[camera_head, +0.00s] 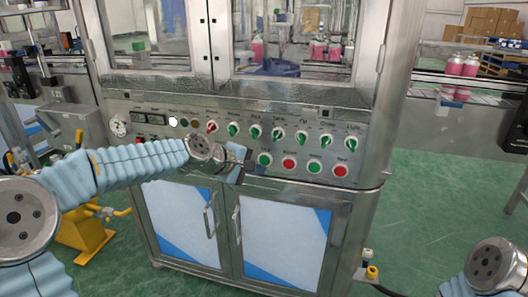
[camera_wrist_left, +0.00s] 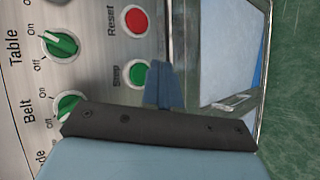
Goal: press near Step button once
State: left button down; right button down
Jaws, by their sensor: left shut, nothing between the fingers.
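My left gripper (camera_head: 243,165) is shut and empty, just left of the button in the head view. In the left wrist view its closed fingertips (camera_wrist_left: 160,84) overlap the button's edge; I cannot tell whether they touch it. My right gripper is out of view.
A red Reset button (camera_head: 288,163) sits right of Step, then another green (camera_head: 314,167) and red button (camera_head: 340,171). Several selector knobs (camera_head: 278,134) run above. Cabinet doors with handles (camera_head: 237,225) are below. Green floor is open at right.

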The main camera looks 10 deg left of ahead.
pick_arm(q)
jog(key=shift+w+f, duration=0.1)
jog(key=shift+w, duration=0.45)
jog(key=shift+w, duration=0.1)
dwell(1.6)
jog(key=shift+w, duration=0.35)
